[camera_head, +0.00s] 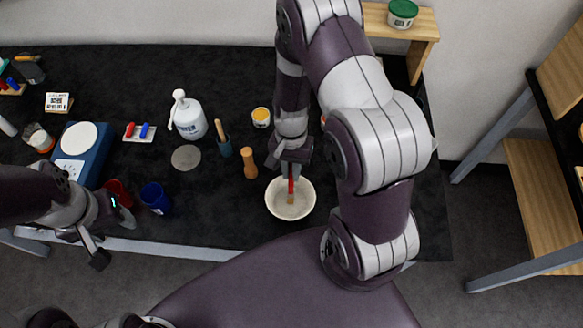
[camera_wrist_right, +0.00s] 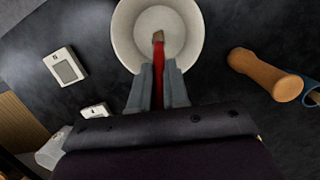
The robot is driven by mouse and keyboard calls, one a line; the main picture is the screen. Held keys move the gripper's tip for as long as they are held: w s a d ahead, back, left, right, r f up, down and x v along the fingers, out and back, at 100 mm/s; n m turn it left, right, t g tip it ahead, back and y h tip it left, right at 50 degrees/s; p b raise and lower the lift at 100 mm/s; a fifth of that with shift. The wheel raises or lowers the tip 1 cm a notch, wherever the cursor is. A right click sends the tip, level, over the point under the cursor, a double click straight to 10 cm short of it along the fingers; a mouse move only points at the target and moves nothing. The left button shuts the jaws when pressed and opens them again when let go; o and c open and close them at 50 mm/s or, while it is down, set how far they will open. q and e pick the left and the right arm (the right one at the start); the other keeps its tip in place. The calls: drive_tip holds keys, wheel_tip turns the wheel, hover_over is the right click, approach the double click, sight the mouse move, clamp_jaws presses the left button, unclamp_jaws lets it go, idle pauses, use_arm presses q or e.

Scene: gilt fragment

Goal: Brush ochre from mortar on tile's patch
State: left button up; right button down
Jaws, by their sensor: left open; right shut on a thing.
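The mortar (camera_head: 279,212) is a white bowl near the table's front edge; it also shows in the right wrist view (camera_wrist_right: 122,30). My right gripper (camera_head: 291,168) is shut on a red-handled brush (camera_wrist_right: 159,62). The brush's brown tip (camera_wrist_right: 158,37) is inside the mortar; whether it touches the bottom I cannot tell. Ochre is not clearly visible in the bowl. A white square piece with a grey patch (camera_wrist_right: 68,70) lies left of the mortar in the wrist view; it may be the tile. My left gripper (camera_head: 106,236) is open and empty at the front left.
A wooden pestle (camera_head: 250,163) lies left of the mortar. A blue scale (camera_head: 87,165) is near my left arm.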

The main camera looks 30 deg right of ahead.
drive_tip(key=p+v, duration=0.2)
drive_tip(key=s+p+v, duration=0.1)
drive_tip(key=p+v, duration=0.4)
drive_tip(key=shift+s+a+r, duration=0.15)
drive_tip(key=shift+s+a, duration=0.1)
drive_tip(key=shift+a, duration=0.05)
idle(0.6)
